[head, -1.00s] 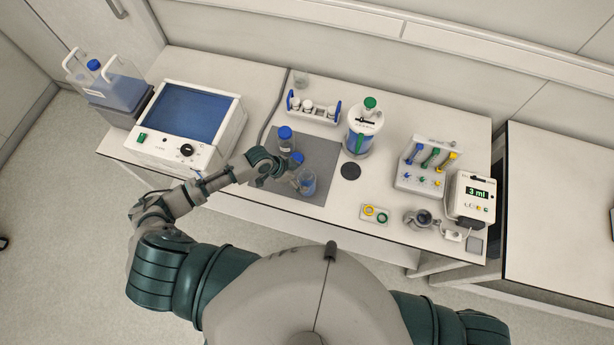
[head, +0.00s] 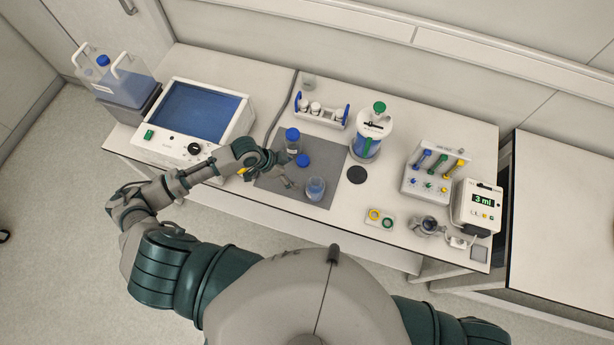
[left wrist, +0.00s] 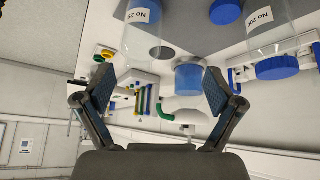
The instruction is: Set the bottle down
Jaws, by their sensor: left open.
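An open clear bottle (head: 316,188) with blue liquid stands upright on the grey mat (head: 325,157). It also shows, labelled, at the top left of the left wrist view (left wrist: 142,28). A loose blue cap (head: 303,160) lies on the mat behind it. A second bottle with a blue cap (head: 292,140) stands farther back; it is at the top right of the left wrist view (left wrist: 268,25). My left gripper (head: 287,171) is open and empty, left of the open bottle and apart from it. Its spread fingers show in the left wrist view (left wrist: 157,97). My right gripper is out of view.
A blue-screened device (head: 195,112) stands left of the mat. Behind and right are a vial rack (head: 321,112), a green-topped vessel (head: 370,130) and a black disc (head: 357,175). A valve block (head: 430,172) and a 3 ml display unit (head: 480,205) stand farther right.

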